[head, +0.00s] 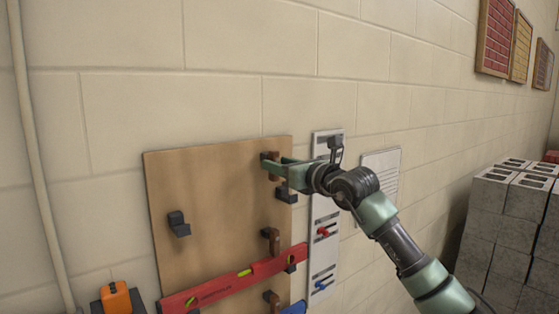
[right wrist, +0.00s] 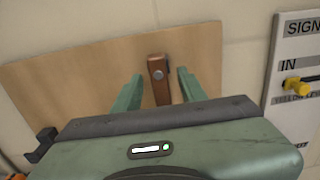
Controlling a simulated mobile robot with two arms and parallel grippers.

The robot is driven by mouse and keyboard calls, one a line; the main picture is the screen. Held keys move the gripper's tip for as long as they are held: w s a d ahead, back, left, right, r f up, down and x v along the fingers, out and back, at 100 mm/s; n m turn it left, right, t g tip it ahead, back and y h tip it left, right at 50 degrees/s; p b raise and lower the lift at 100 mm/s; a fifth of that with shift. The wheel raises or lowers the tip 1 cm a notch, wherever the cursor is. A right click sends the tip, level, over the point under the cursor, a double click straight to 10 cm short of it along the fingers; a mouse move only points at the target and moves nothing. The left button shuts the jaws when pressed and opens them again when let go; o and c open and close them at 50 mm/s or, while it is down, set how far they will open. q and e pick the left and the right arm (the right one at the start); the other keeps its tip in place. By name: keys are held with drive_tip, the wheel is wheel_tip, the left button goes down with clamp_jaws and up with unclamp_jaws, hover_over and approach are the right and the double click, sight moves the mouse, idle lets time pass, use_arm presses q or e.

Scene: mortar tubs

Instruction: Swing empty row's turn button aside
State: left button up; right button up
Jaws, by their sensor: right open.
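The top row on the brown board (head: 215,185) is empty, with a dark hook (head: 179,225) at its left and another (head: 286,195) at its right. Its brown turn button (head: 270,158) is at the board's upper right and also shows in the right wrist view (right wrist: 157,88), standing nearly upright with a grey screw head. My right gripper (head: 274,168) is open at this button. In the right wrist view its green fingers (right wrist: 160,92) stand on either side of the button, with a visible gap on each side. My left gripper is not in view.
A red level (head: 235,280) lies across the row below, with a turn button (head: 270,238) above it. Another button (head: 271,299) is lower. A white sign-in panel (head: 322,260) with coloured pegs is close on the right. Concrete blocks (head: 500,215) stand far right.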

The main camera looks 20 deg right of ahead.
clamp_jaws()
drive_tip(key=shift+s+a+r+m+b, duration=0.15)
drive_tip(key=shift+m+b, duration=0.7)
drive_tip(key=shift+m, duration=2.1)
drive_tip(key=shift+w+a+r+m+b, duration=0.15)
drive_tip(key=shift+m+b, duration=0.7)
drive_tip(key=shift+m, duration=2.05)
drive_tip(key=shift+s+a+r+m+b, duration=0.2)
drive_tip(key=shift+m+b, duration=0.65)
drive_tip(key=shift+m, duration=2.1)
